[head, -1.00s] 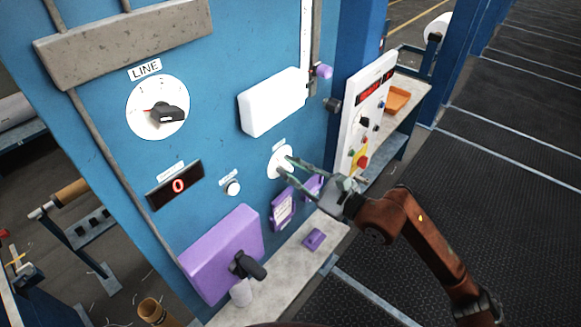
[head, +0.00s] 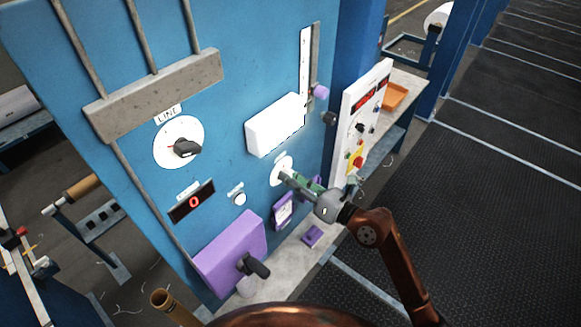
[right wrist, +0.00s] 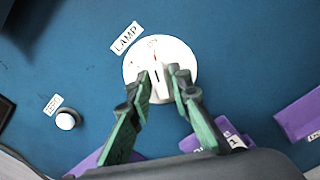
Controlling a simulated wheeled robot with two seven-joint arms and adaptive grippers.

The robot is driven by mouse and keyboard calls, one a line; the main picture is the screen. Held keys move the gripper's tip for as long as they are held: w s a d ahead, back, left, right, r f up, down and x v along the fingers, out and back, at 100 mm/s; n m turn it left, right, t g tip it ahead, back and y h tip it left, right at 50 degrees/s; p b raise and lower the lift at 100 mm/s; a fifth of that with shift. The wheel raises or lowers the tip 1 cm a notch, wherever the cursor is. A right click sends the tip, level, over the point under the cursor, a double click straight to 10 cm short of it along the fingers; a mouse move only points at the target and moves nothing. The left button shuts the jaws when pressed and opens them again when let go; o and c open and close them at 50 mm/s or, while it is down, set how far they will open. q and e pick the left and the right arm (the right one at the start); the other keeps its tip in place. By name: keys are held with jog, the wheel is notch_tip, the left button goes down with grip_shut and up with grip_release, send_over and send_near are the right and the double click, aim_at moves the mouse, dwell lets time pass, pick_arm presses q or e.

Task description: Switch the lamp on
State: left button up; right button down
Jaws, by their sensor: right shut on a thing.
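The lamp switch is a round white dial (head: 277,175) on the blue panel, below the white box. In the right wrist view the dial (right wrist: 184,55) sits beside a tilted LAMP label (right wrist: 127,38). Its white knob (right wrist: 160,90) stands at the middle, with a thin red mark above it. My right gripper (head: 287,174) reaches in from the right and is shut on the knob; in the right wrist view its green and dark fingers (right wrist: 160,78) are on both sides of it. The small lettering on the dial is too blurred to read surely. My left gripper is not in view.
A small white button (head: 240,199) and a red display reading 0 (head: 194,201) are left of the dial. A purple box with a black handle (head: 228,256) is below left. The LINE dial (head: 178,130) is higher up. A white control board (head: 350,120) stands at right.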

jog(key=c, duration=2)
grip_release()
jog(key=shift+o, duration=0.2)
jog(key=shift+d, duration=0.1)
jog(key=v, duration=0.7)
